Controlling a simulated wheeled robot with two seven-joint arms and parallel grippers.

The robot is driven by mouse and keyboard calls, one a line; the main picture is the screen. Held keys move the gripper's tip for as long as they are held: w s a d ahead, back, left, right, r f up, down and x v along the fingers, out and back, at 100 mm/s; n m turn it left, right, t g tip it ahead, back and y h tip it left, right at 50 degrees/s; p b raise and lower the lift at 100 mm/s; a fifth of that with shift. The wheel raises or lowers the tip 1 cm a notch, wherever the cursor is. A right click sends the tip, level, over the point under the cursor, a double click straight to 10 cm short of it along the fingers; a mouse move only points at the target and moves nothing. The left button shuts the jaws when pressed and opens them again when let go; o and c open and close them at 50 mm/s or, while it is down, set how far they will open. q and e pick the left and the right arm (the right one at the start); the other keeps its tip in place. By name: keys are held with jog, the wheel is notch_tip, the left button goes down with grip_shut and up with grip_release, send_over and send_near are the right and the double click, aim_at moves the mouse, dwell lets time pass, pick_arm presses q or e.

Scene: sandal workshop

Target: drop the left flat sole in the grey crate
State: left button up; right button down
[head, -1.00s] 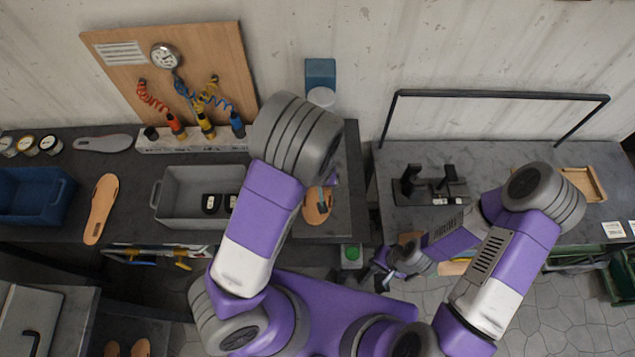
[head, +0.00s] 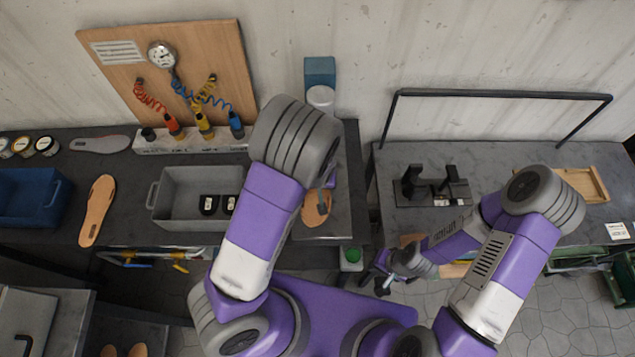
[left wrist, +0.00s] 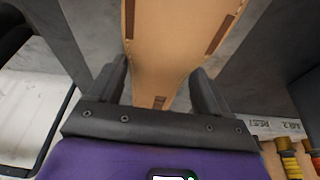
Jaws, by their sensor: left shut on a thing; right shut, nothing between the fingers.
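A tan flat sole (left wrist: 175,45) with brown strips fills the upper middle of the left wrist view. My left gripper (left wrist: 160,88) is shut on its narrow end. In the head view my left arm hides most of that gripper, and part of a tan sole (head: 315,210) shows beside the arm, over the bench's right end. The grey crate (head: 172,209) stands on the bench left of my left arm, which covers its right side. It holds two small black pieces with white labels. My right gripper (head: 381,286) is shut and empty, low between the benches.
Another tan sole (head: 97,210) lies on the bench between the blue crate (head: 58,205) and the grey crate. A grey sole (head: 100,144) lies behind. A tool rack (head: 190,143) stands behind the grey crate. A black fixture (head: 432,188) stands on the right bench.

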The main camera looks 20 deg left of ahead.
pick_arm(q)
jog(key=shift+s+r, duration=0.1)
jog(key=shift+s+d+r+p, duration=0.2)
jog(key=shift+s+r+p, duration=0.7)
jog(key=shift+r+p, duration=0.1)
